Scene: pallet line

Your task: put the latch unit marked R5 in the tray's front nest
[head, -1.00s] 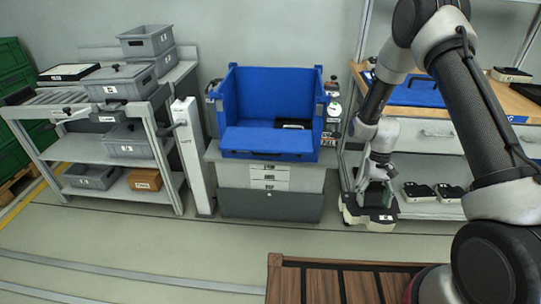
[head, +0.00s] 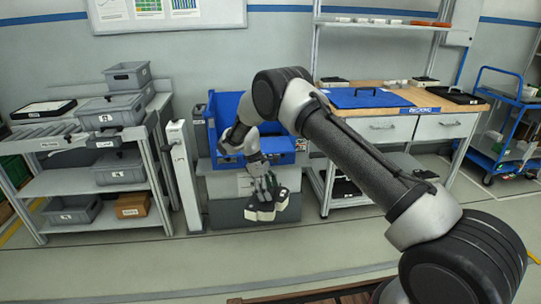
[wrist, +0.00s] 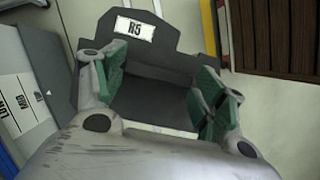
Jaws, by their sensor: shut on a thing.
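The latch unit (head: 265,211) hangs in my gripper (head: 264,190), in front of the cabinet under the blue bin. In the wrist view this unit (wrist: 150,62) is a dark, stepped block with a white label reading R5. The green pads of my gripper (wrist: 158,88) sit on either side of it, shut on it. In the head view its underside looks pale. I cannot tell which tray the task means: a black tray (head: 455,95) lies on the workbench, and a black-framed tray (head: 43,109) lies on the left roller rack. No nests can be made out.
The blue bin (head: 284,144) is partly hidden behind my arm. A white post (head: 183,165) stands left of the cabinet (head: 225,213). The workbench (head: 400,97) holds a blue panel (head: 368,98). Dark units (head: 425,175) lie on its lower shelf.

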